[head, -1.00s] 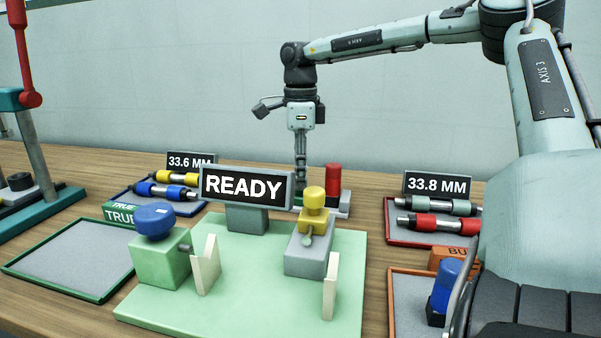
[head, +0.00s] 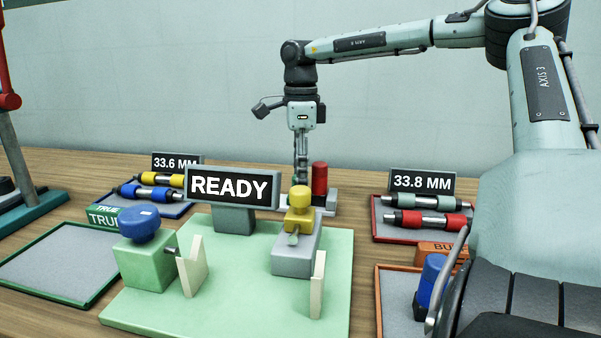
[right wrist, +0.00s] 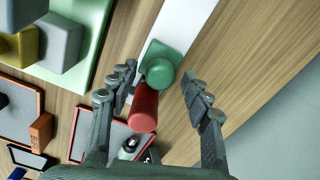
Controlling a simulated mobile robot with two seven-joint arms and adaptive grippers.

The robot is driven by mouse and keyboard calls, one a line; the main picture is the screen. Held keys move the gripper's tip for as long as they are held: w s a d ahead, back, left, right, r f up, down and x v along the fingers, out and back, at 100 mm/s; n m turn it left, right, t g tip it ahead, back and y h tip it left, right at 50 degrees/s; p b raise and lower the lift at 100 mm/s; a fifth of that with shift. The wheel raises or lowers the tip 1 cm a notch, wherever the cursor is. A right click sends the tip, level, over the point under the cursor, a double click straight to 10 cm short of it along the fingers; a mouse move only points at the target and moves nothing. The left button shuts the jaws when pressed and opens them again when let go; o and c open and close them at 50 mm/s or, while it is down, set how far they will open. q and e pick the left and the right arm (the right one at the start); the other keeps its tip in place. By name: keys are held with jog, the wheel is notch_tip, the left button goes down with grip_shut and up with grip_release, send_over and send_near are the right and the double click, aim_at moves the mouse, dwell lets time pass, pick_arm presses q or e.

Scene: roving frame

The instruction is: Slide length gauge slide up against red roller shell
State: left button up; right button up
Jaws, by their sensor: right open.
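The length gauge shows as a pale strip (right wrist: 182,32) in the right wrist view, with a green slide block and round knob (right wrist: 158,70) on it. A red upright cylinder (right wrist: 143,108), apparently the red roller shell, stands close beside the slide; whether they touch is unclear. In the head view this cylinder (head: 320,178) stands on the gauge's pale base (head: 327,203) behind the sign. My right gripper (right wrist: 160,70) is open, its fingers on either side of the green knob without visible contact. It also shows pointing down in the head view (head: 301,178). My left gripper is out of view.
The READY sign (head: 233,187) and a green fixture plate (head: 235,300) with blue and yellow knobs stand in front. Roller trays lie left (head: 168,211) and right (head: 400,238); the right one holds a red-shelled roller (head: 430,222). An empty green-edged tray (head: 62,262) lies front left.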

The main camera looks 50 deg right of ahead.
notch_tip(320, 180, up, 12)
dwell(0.6)
dwell(0.5)
